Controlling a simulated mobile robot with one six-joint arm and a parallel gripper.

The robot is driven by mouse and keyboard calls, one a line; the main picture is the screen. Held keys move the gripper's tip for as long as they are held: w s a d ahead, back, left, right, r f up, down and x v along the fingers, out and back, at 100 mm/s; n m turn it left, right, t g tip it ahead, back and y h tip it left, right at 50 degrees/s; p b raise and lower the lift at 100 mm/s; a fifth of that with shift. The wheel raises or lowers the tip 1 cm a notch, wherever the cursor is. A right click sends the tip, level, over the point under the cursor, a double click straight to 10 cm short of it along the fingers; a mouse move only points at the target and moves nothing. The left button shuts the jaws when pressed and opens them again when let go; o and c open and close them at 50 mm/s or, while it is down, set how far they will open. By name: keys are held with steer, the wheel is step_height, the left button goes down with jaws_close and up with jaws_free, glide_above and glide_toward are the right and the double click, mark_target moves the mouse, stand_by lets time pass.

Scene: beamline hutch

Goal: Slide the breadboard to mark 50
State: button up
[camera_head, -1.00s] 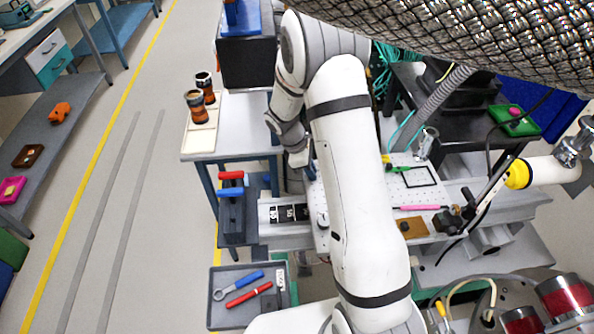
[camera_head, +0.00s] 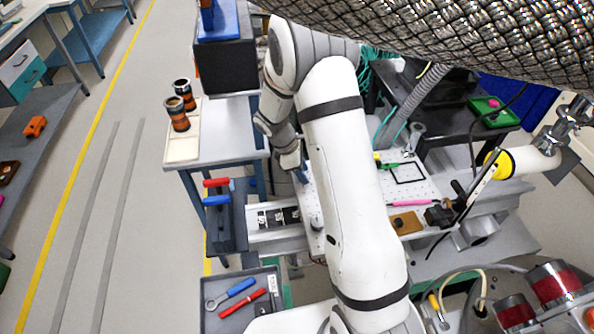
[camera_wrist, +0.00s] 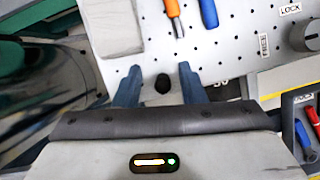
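The breadboard (camera_head: 425,188) is a white perforated plate on a rail, partly hidden behind my arm in the head view. It also fills the upper part of the wrist view (camera_wrist: 218,48). Black number tags (camera_head: 278,217) sit on the rail left of the plate; their digits are too small to read surely. My gripper (camera_wrist: 159,68) points at the plate with its two blue fingers apart. A dark round knob (camera_wrist: 163,84) shows between the fingers; contact with it cannot be told. A grey knob (camera_wrist: 308,35) beside a LOCK label (camera_wrist: 290,9) is at the right.
A grey block (camera_wrist: 113,25), an orange tool (camera_wrist: 174,15) and a blue tool (camera_wrist: 208,13) lie on the plate. A tool tray (camera_head: 240,302) stands in front of the rail. A side table (camera_head: 222,135) is behind at left. Open floor lies farther left.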

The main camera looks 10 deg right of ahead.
steer(key=v, duration=0.7)
steer(key=shift+r+b, duration=0.25)
steer(key=shift+b, duration=0.15)
steer(key=shift+r, duration=0.1)
steer(key=s+d+r+m+t+y, duration=0.25)
steer(key=s+r+m, duration=0.55)
steer(key=s+r, duration=0.45)
steer(key=s+a+r+m+t+y, duration=0.1)
steer(key=s+r+m+y, duration=0.1)
steer(key=s+m, duration=0.5)
steer(key=s+r, duration=0.1)
steer(key=s, duration=0.4)
steer(key=shift+s+r+t, duration=0.15)
steer(key=shift+r+t, duration=0.05)
steer(key=shift+t, duration=0.15)
steer(key=shift+a, duration=0.15)
